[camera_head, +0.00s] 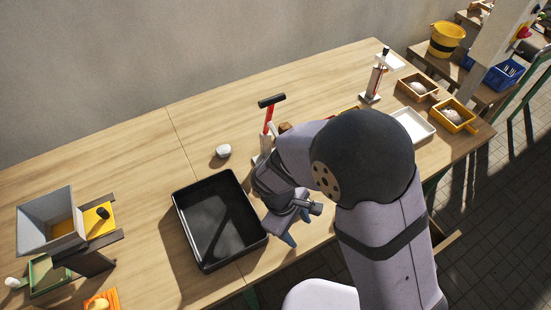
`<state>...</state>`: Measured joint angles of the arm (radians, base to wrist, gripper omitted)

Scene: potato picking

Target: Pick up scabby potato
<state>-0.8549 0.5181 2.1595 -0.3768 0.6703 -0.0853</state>
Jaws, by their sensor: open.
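I cannot make out a scabby potato for certain. A small brown lump (285,127) shows just behind my arm, partly hidden, and I cannot tell what it is. A pale, rounded lump (223,151) lies on the wooden table behind the black tray (183,222); its skin is too small to judge. The tray looks empty. My gripper (284,239) is low at the tray's right side, near the table's front edge. It is open, and no object shows in it. My arm hides part of the table behind it.
Two red-handled devices (268,116) (376,80) stand upright on the wooden table (90,150). A grey hopper (46,222) stands at the left. Small trays (413,126) and boxes (418,88) sit at the right. The table's back left is clear.

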